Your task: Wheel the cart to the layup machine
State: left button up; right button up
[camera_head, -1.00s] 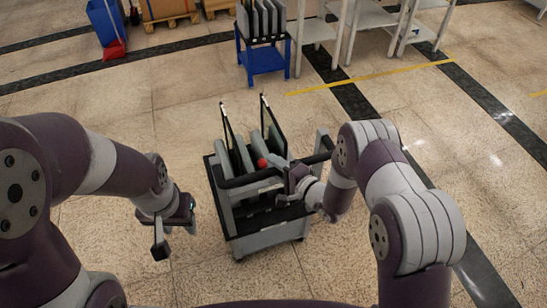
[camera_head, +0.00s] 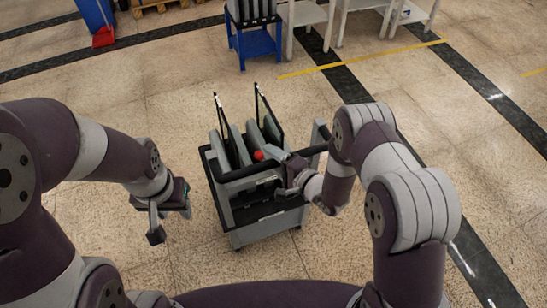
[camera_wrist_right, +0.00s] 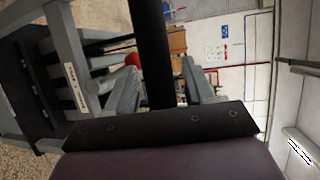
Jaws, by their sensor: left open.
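The cart (camera_head: 266,233), grey and black with a black push bar (camera_head: 250,171), stands on the floor ahead of me. It carries upright grey and black panels (camera_head: 237,147) and a small red ball-like part (camera_head: 259,155). My right gripper (camera_head: 287,170) is at the bar's right part. In the right wrist view the black bar (camera_wrist_right: 151,45) runs between its grey fingers, which look shut on it; the contact is partly hidden. My left gripper (camera_head: 164,217) is open and empty, left of the cart and apart from it. I cannot identify the layup machine.
A blue stand (camera_head: 256,44) with dark panels is at the back, beside white tables (camera_head: 303,15). A blue bin with a red part (camera_head: 103,36) and a wooden pallet (camera_head: 158,4) stand back left. A yellow floor line (camera_head: 365,58) crosses before the tables. Floor around the cart is clear.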

jog(key=v, duration=1.2)
jog(key=shift+s+d, duration=0.25)
